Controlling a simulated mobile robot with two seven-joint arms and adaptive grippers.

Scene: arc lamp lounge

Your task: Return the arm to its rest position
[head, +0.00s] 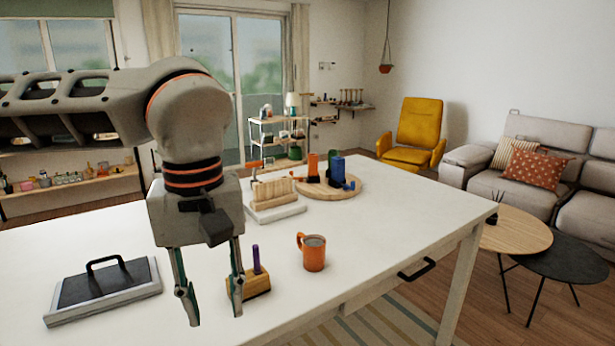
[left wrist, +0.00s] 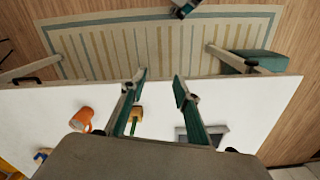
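My left arm (head: 195,110) reaches in from the left in the head view, bent so that its gripper hangs down over the white table. My left gripper (head: 213,312) is open, its two green-grey fingers apart with nothing between them. In the left wrist view, the fingers of the left gripper (left wrist: 160,82) also stand apart and empty, above the table's edge.
On the white table (head: 370,230) are an orange mug (head: 313,253), a yellow block with a purple peg (head: 257,280), a dark handled panel (head: 103,288), a wooden rack (head: 272,193) and a round board (head: 318,188). A striped rug (left wrist: 160,45) lies beyond the edge.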

